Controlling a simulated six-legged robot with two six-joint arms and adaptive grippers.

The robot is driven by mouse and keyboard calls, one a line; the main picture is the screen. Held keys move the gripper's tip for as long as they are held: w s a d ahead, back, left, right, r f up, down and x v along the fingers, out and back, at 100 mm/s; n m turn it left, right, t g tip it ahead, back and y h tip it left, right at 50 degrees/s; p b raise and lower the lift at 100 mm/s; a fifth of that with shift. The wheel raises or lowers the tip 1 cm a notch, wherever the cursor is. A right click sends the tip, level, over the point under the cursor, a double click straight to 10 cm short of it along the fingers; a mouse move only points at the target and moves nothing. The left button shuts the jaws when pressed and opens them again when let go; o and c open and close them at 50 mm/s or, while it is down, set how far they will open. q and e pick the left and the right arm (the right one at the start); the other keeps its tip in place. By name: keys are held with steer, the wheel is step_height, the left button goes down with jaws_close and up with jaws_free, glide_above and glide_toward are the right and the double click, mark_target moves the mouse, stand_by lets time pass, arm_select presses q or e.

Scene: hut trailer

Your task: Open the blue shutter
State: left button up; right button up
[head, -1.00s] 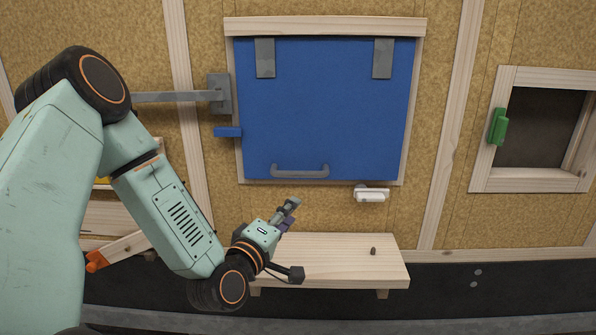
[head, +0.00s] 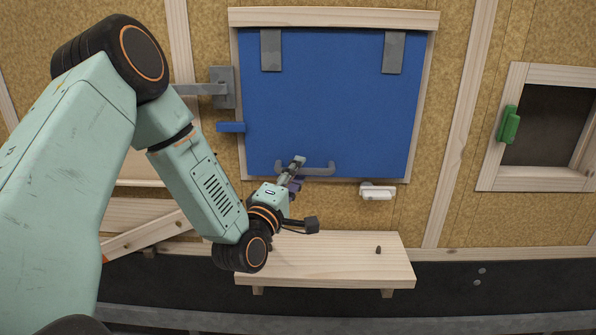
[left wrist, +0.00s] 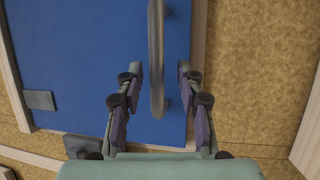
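The blue shutter (head: 330,95) is shut flat in its wooden frame, hung from two grey straps along its top. A grey bar handle (head: 318,170) runs along its lower edge. My left gripper (head: 297,165) is at the left part of this handle, overlapping it in the head view. In the left wrist view my left gripper (left wrist: 159,68) is open, its fingers apart on either side of the handle (left wrist: 156,45). I see gaps between fingers and bar; exact depth is unclear. My right gripper is not in view.
A grey bracket (head: 222,88) and a blue tab (head: 231,127) sit left of the shutter. A white handle-like piece (head: 378,191) is on the wall below right. A wooden shelf (head: 340,262) lies below. A green handle (head: 509,124) is by the right-hand opening.

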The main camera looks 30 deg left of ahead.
arm_select(q)
steer(key=shift+w, duration=0.55)
steer(key=shift+w+d+r, duration=0.1)
steer(key=shift+w+d, duration=0.15)
steer(key=shift+d+r, duration=0.15)
steer(key=shift+d, duration=0.05)
steer(key=shift+s+r, duration=0.1)
steer(key=shift+s, duration=0.2)
steer(key=shift+a, duration=0.4)
steer(key=shift+c, duration=1.3)
steer(key=shift+w+d+f, duration=0.1)
steer(key=shift+w+f, duration=0.15)
steer(key=c, duration=0.3)
steer(key=shift+s+d+r, duration=0.1)
steer(key=shift+d+r, duration=0.05)
steer(key=shift+d, duration=0.1)
jaws_close()
steer(key=shift+s+a, duration=0.1)
